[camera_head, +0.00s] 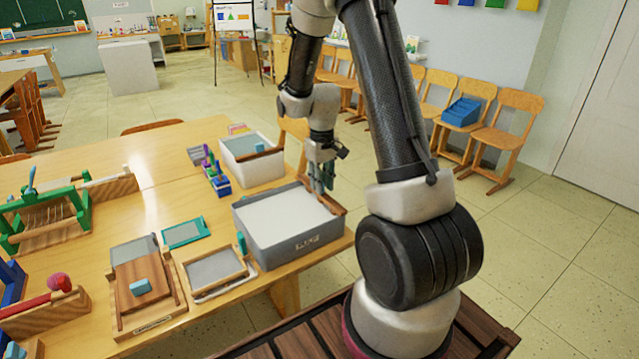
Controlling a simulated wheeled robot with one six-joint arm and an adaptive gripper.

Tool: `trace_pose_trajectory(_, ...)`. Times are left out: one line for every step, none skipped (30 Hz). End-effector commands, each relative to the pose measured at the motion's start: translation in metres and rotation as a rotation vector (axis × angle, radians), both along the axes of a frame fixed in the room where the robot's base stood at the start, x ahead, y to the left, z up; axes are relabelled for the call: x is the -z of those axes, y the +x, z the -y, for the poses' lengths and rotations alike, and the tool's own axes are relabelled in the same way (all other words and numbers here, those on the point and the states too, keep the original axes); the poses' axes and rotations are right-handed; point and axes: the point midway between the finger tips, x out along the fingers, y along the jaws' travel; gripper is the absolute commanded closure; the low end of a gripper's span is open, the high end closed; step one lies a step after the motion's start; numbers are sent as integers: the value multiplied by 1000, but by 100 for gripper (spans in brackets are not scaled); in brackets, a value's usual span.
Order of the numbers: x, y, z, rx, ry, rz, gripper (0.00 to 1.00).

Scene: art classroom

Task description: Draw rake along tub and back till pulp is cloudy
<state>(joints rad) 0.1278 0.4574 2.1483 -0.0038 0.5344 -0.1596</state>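A grey tub (300,246) stands at the right edge of the wooden table, filled with smooth whitish pulp (286,216). A brown wooden bar (331,202), which looks like part of the rake, lies at the tub's right rim. My gripper (322,187) points down at the tub's far right corner, just above and behind this bar. The fingers are small and dark here. I cannot tell whether they are apart or closed, or whether they touch the bar.
A second white tub (252,171) stands behind the grey one. Framed screens (214,270), a wooden board with a blue block (141,286) and a green rack (45,217) fill the table's left. Chairs (503,133) line the wall; the floor (540,235) at right is clear.

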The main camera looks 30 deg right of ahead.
Motion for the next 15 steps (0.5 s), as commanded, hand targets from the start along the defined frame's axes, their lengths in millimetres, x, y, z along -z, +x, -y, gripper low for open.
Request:
trace_pose_trajectory(-1,1,1,1,-1,3,68)
trace_pose_trajectory(-1,1,0,1,0,3,66)
trace_pose_trajectory(0,1,0,1,0,2,66)
trace_pose_trajectory(0,1,0,1,0,2,66)
trace_pose_trajectory(0,1,0,1,0,2,66)
trace_pose_trajectory(0,0,-1,1,1,1,66)
trace_pose_trajectory(0,0,-1,1,1,1,66)
trace_pose_trajectory(0,0,-1,1,1,1,66)
trace_pose_trajectory(0,0,-1,1,1,0,66)
trace_pose_trajectory(0,0,-1,1,1,0,66)
trace_pose_trajectory(-1,0,-1,1,1,1,66)
trace_pose_trajectory(-3,0,-1,1,1,1,66)
trace_pose_trajectory(-6,0,-1,1,1,1,66)
trace_pose_trajectory(-9,1,-1,1,1,2,66)
trace_pose_trajectory(-15,1,-1,1,1,4,66)
